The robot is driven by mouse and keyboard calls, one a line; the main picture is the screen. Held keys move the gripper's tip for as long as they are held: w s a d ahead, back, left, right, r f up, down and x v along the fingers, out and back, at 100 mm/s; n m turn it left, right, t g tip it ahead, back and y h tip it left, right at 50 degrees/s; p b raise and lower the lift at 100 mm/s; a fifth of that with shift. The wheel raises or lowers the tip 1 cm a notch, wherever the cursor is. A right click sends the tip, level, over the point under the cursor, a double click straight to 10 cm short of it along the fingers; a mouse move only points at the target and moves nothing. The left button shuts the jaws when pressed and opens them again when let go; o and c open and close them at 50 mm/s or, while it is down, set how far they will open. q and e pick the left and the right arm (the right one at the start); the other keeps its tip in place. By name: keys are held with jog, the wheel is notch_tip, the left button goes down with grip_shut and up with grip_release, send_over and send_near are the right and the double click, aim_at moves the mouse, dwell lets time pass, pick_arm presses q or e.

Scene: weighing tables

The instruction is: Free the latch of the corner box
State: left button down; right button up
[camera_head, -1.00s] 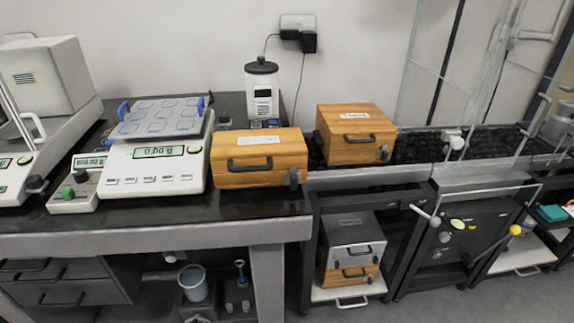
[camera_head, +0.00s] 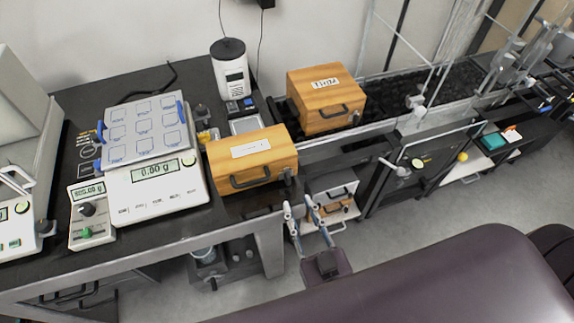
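The corner box is a wooden box (camera_head: 225,158) with a white label and a dark front handle (camera_head: 250,178), standing at the right corner of the weighing table. A small grey latch (camera_head: 288,174) sits at the right end of its front face; its exact position is too small to tell. My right gripper (camera_head: 298,202) points up toward the box from below. Its two fingers are apart with nothing between them, just in front of and below the latch, seemingly not touching it. My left gripper is not in view.
A scale (camera_head: 158,195) with a blue-marked tray stands left of the box. A white dispenser (camera_head: 231,80) stands behind it. A second labelled wooden box (camera_head: 318,118) sits to the right near a dark channel (camera_head: 400,85). Drawers are below the table.

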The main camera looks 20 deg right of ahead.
aim_at(289, 182)
jog(key=w+p, duration=0.1)
jog(key=w, duration=0.6)
jog(key=shift+w, duration=0.3)
jog(key=shift+c, duration=0.6)
grip_shut()
